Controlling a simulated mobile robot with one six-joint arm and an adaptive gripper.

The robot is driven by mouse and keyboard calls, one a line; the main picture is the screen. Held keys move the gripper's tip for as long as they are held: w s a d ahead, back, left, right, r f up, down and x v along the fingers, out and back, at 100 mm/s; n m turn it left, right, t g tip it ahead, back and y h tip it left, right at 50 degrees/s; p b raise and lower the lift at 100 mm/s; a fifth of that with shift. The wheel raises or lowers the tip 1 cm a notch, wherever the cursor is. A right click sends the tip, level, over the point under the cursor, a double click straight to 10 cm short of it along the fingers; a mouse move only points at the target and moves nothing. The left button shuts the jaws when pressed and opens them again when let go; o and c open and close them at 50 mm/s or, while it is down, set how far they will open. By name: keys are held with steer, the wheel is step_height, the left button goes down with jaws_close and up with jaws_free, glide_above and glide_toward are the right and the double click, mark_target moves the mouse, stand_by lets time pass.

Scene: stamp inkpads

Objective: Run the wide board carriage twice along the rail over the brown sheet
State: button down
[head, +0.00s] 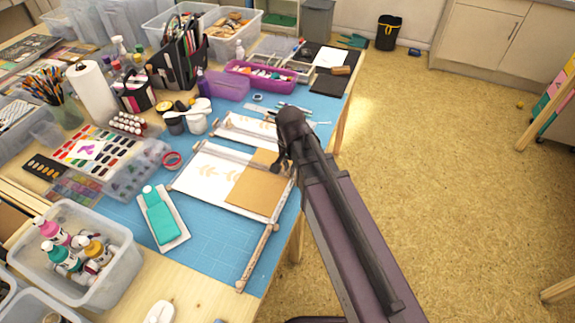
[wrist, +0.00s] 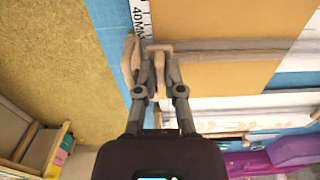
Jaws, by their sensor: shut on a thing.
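In the head view the brown sheet (head: 255,192) lies on a white sheet with tan leaf prints (head: 205,172), at the table's right side. A wooden bar, which looks like the wide board carriage (head: 232,154), crosses the brown sheet near its far end; it also crosses the brown sheet (wrist: 215,20) as a bar (wrist: 230,46) in the wrist view. My gripper (wrist: 160,62) is shut on the small wooden handle at the bar's end, by the table edge. In the head view my arm hides much of this end. A wooden rod, perhaps the rail (head: 258,255), runs towards the near edge.
A teal stamp block on a white tray (head: 177,232) lies left of the sheets. A second printed white sheet (head: 243,131) lies beyond the bar. A purple tray (head: 262,76) stands farther back. Blue mat (head: 215,258) is bare nearby. The floor is open right of the table.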

steer(key=shift+w, duration=0.15)
steer(key=c, duration=0.7)
jaws_free()
steer(key=shift+a, duration=0.2)
steer(key=shift+c, duration=0.2)
step_height(320, 180, up, 5)
steer(key=p, duration=0.5)
steer(key=shift+d+r, duration=0.2)
steer(key=shift+r, duration=0.05)
steer(key=s+d+r+n+p, duration=0.2)
steer(key=d, duration=0.7)
steer(key=s+d+r+n+p, duration=0.2)
steer(key=s+d+p, duration=0.1)
steer(key=d, duration=0.6)
steer(key=shift+r, duration=0.3)
steer(key=shift+d, duration=0.1)
